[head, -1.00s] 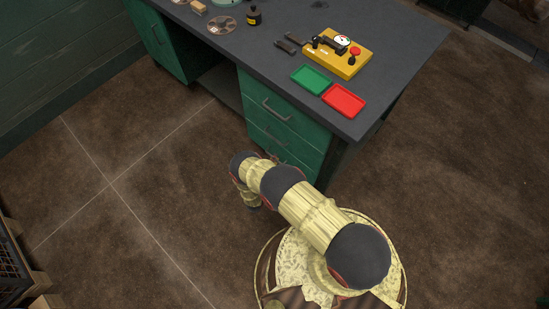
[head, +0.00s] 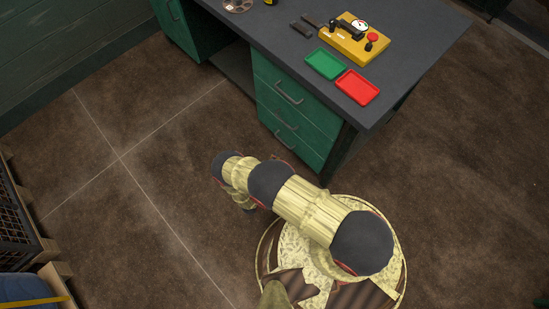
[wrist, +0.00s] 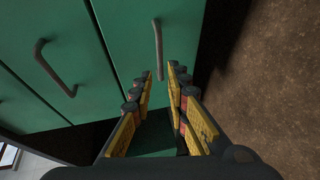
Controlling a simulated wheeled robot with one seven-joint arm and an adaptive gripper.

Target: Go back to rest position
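My gripper (wrist: 160,76) shows in the wrist view with its two yellow-and-black fingers apart and nothing between them. Beyond the fingertips are the green drawer fronts of the desk (wrist: 110,38) with dark handles. In the head view my arm is bent over the floor in front of the desk (head: 290,118), clear of the desktop. The gripper itself is mostly hidden under my arm in that view.
On the desktop are a green tray (head: 326,63), a red tray (head: 358,87) and a yellow device (head: 354,41) with a gauge and red button. A crate (head: 14,225) stands at the left edge. Brown floor is open left and right of my base.

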